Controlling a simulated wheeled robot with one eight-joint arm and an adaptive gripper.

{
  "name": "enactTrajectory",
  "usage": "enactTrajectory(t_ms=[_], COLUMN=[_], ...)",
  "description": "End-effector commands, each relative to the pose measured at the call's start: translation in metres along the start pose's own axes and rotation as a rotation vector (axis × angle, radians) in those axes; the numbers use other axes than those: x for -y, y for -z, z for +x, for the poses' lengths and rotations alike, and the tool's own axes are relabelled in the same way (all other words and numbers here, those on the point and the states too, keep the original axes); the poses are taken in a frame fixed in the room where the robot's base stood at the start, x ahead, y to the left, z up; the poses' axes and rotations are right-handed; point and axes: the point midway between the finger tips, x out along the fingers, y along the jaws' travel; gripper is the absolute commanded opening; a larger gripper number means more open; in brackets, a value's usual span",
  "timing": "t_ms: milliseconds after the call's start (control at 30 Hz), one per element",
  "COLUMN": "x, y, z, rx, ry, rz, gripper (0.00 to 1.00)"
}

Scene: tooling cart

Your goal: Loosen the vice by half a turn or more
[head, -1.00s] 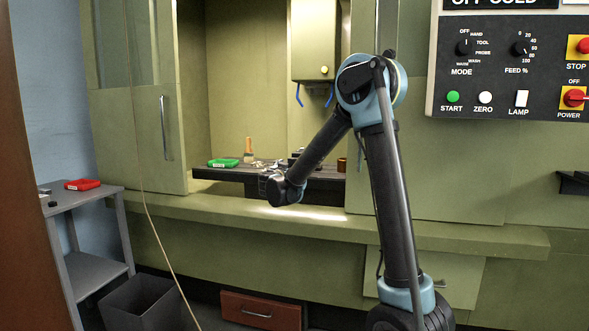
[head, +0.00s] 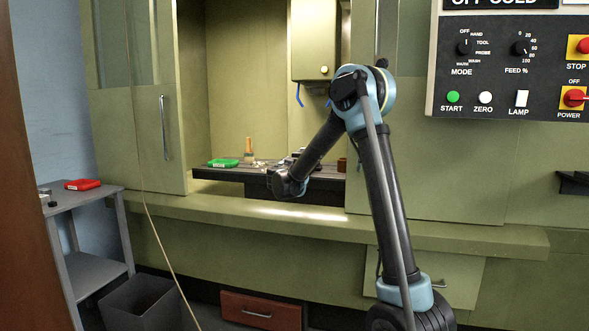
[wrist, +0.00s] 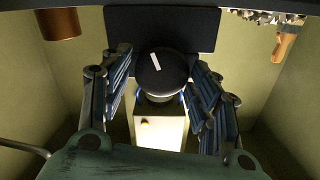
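In the wrist view, a dark round knob (wrist: 162,75) with a white mark on its top sits at the middle, in front of a dark block. I take it for the vice's knob; the vice body cannot be made out clearly. My gripper (wrist: 163,72) is open, with one finger on each side of the knob. Narrow gaps seem to show, and I cannot tell whether either finger touches. In the head view my gripper (head: 287,184) is at the front edge of the dark machine table (head: 232,174), and it hides the knob.
A pale green box (head: 314,45) with blue nozzles hangs above. The sliding door (head: 140,110) is left of the opening.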

Motion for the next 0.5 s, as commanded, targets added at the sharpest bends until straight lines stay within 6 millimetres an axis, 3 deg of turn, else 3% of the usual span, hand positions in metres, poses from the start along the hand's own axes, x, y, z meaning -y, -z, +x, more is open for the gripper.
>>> enactTrajectory(t_ms=[33, 100, 500], x=[0.0000, 0.0000, -0.0006], y=[0.0000, 0.0000, 0.0000], z=[-0.0001, -0.0001, -0.0001], rx=[0.000, 0.000, 0.000], ry=[0.000, 0.000, -0.002], rz=[0.000, 0.000, -0.045], gripper=[0.36, 0.23, 0.23])
